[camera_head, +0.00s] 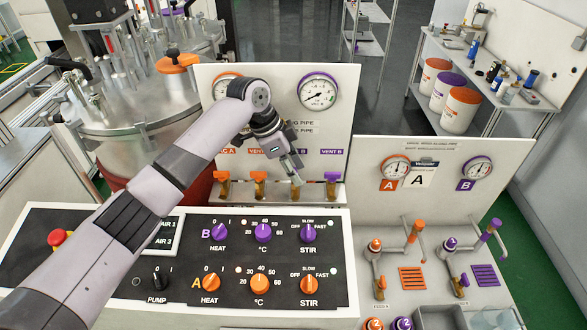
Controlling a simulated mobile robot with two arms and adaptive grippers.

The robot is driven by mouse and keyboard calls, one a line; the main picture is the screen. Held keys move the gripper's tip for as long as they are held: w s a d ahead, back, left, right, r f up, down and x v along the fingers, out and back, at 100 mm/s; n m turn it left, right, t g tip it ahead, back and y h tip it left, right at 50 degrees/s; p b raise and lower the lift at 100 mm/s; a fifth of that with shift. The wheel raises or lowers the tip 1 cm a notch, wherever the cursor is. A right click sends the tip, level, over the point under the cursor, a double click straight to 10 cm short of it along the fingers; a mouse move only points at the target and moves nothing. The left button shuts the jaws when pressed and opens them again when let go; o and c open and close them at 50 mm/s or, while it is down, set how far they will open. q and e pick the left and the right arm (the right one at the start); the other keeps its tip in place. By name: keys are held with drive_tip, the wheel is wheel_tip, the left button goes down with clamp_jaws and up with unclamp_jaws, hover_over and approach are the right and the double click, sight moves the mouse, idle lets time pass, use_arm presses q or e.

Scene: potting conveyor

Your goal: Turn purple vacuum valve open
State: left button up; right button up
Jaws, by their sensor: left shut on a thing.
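My left arm reaches across from the lower left, and my left gripper (296,177) points down at the third valve from the left in the row below the gauge panel. The gripper is shut on this valve's handle, which is mostly hidden by the fingers. The brass body of this vacuum valve (296,193) shows just below the fingertips. To its right is another valve with a purple handle (332,176), under a "VENT B" label. My right gripper is not in view.
Two orange-handled valves (258,177) stand to the left in the same row. A purple-rimmed gauge (318,92) is above. The control panel (335,245) with orange and purple knobs lies in front. A metal vessel (130,110) stands at left.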

use_arm(q)
drive_tip(key=shift+r, duration=0.1)
drive_tip(key=o, duration=1.2)
drive_tip(key=shift+c, duration=0.2)
drive_tip(key=v, duration=1.2)
